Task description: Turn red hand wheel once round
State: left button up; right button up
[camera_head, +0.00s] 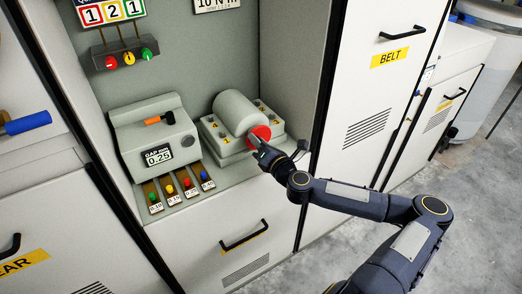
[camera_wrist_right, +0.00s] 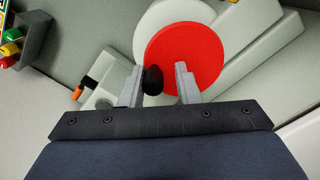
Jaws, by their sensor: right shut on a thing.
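The red hand wheel (camera_head: 263,131) is a red disc on the end of a pale grey cylindrical housing (camera_head: 235,112), inside the open bay. It fills the upper middle of the right wrist view (camera_wrist_right: 196,52). A black knob (camera_wrist_right: 153,80) stands out near the wheel's lower left edge there. My right gripper (camera_head: 261,149) is at the wheel's front, its fingers (camera_wrist_right: 160,84) on either side of the knob and shut on it. In the head view the fingers and wrist hide the knob. My left gripper is not in view.
A grey gauge box (camera_head: 157,138) with an orange-handled lever stands left of the housing, with several coloured knobs in front. Three coloured buttons (camera_head: 129,58) hang on the back wall. A drawer handle (camera_head: 244,237) juts out below the bay. The belt cabinet (camera_head: 375,100) stands at the right.

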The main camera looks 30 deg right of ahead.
jog(key=shift+w+f+m, duration=0.1)
jog(key=shift+m, duration=0.9)
jog(key=shift+d+r+m, duration=0.1)
jog(key=shift+m, duration=0.55)
jog(key=shift+d+r+m, duration=0.1)
jog(key=shift+m, duration=0.55)
jog(key=shift+p, duration=0.3)
jog(key=shift+d+r+m+p, duration=0.1)
jog(key=shift+d+m+p, duration=0.05)
jog(key=shift+m, duration=0.4)
jog(key=shift+d+r+m+p, duration=0.1)
jog(key=shift+m+p, duration=0.05)
jog(key=shift+m, duration=0.4)
jog(key=o, duration=0.6)
jog(key=shift+c, duration=0.2)
jog(key=shift+f, duration=0.1)
